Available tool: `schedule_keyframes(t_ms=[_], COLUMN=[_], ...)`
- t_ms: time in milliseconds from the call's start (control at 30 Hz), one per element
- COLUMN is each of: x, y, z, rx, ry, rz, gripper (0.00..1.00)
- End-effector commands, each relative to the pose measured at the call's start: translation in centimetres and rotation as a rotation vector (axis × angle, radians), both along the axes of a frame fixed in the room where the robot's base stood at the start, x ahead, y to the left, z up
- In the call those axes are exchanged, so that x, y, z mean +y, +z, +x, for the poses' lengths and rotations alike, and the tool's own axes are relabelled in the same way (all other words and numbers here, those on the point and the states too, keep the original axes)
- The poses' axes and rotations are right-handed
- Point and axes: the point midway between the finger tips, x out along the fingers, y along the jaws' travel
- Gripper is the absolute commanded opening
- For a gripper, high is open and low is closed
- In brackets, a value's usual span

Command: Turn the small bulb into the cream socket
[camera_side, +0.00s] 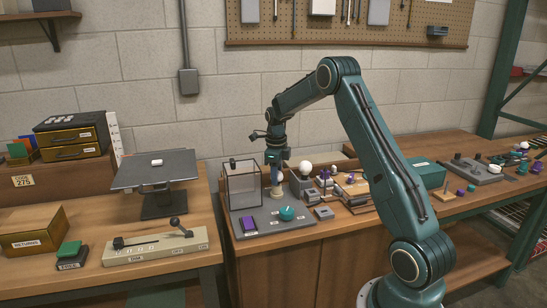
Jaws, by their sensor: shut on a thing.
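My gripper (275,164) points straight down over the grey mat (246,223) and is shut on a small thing. That thing, apparently the small bulb, is mostly hidden between the fingers and too small to make out. Right below the fingertips stands a narrow cream upright piece (276,182), apparently the cream socket, on a darker foot. I cannot tell whether the held thing touches it or is seated in it. A round white bulb (305,167) sits on a grey block just to the right of my gripper.
A clear box frame (243,186) stands close left of my gripper. Small grey blocks and wooden parts (354,186) crowd the right, before a green box (426,173).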

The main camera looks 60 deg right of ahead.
Motion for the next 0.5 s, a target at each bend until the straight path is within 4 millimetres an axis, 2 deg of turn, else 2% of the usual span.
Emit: schedule_keyframes(t_ms=[233,500], x=[0.17,0.15], y=[-0.41,-0.44], z=[-0.21,-0.18], rx=[0.01,0.01], ry=[-0.041,-0.24], rz=[0.007,0.006], gripper=[0.19,0.19])
